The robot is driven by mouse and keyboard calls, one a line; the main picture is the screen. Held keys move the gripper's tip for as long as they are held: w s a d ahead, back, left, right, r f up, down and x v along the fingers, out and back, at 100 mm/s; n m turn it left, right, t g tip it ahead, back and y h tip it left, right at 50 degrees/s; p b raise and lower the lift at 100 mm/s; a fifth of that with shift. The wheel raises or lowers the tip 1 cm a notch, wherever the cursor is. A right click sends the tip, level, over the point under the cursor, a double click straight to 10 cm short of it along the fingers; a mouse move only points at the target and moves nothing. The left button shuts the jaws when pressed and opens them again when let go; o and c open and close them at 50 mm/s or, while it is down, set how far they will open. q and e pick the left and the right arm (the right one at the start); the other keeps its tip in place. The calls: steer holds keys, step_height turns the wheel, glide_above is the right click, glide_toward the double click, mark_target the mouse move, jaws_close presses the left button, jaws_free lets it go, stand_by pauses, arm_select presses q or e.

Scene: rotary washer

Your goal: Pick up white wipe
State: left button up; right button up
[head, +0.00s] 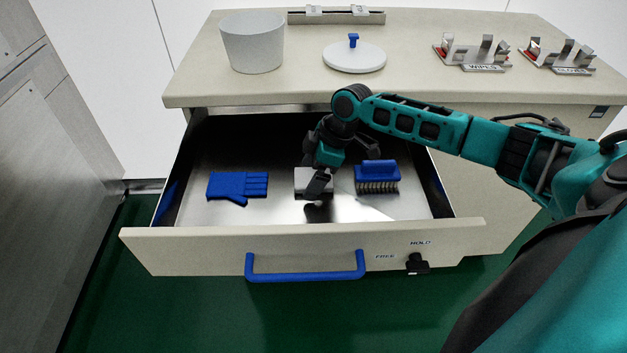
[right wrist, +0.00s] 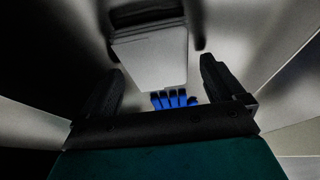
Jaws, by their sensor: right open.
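The white wipe (head: 302,180) lies in the middle of the open drawer, a small pale block partly hidden behind my right gripper. My right gripper (head: 319,186) reaches down into the drawer over the wipe. In the right wrist view the wipe (right wrist: 150,60) shows ahead of the two dark fingers, and the gripper (right wrist: 160,85) is open with nothing held between the fingertips. I cannot tell whether a finger touches the wipe. My left gripper is not in view.
A blue glove (head: 237,187) lies left of the wipe and a blue brush (head: 377,177) lies close on its right. The drawer front (head: 300,247) has a blue handle (head: 305,274). On the counter stand a bin (head: 252,45), a round lid (head: 354,59) and metal holders (head: 472,52).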

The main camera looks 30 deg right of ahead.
mark_target(311, 177)
steer(key=shift+f, duration=0.15)
stand_by(0.4)
steer(key=c, duration=1.1)
step_height(311, 177, up, 20)
steer(key=p, duration=0.2)
steer(key=shift+p, duration=0.3)
